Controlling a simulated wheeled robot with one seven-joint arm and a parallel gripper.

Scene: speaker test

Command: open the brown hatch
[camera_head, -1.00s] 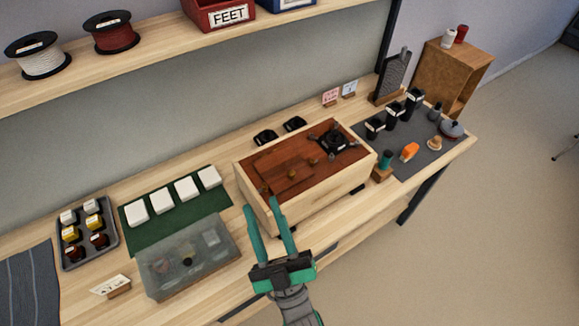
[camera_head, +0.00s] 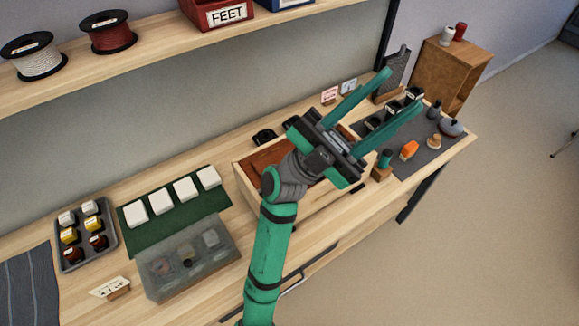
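The light wooden box (camera_head: 246,183) stands on the bench with a reddish-brown top. A part of the brown top (camera_head: 268,156) shows left of my arm. The hatch, its small knobs and the black fitting on the top are hidden behind my wrist and gripper. My gripper (camera_head: 402,90) is open and empty. Its two long green fingers are spread and point up and right, in the picture past the box's right end and across the dark mat. I cannot tell its height above the bench.
Right of the box, a dark mat (camera_head: 459,143) holds black cups, an orange piece (camera_head: 409,149) and a grey lidded pot (camera_head: 451,127). Left are a green mat (camera_head: 158,234) with white blocks and a clear-lidded case (camera_head: 190,284). A shelf (camera_head: 150,50) runs above.

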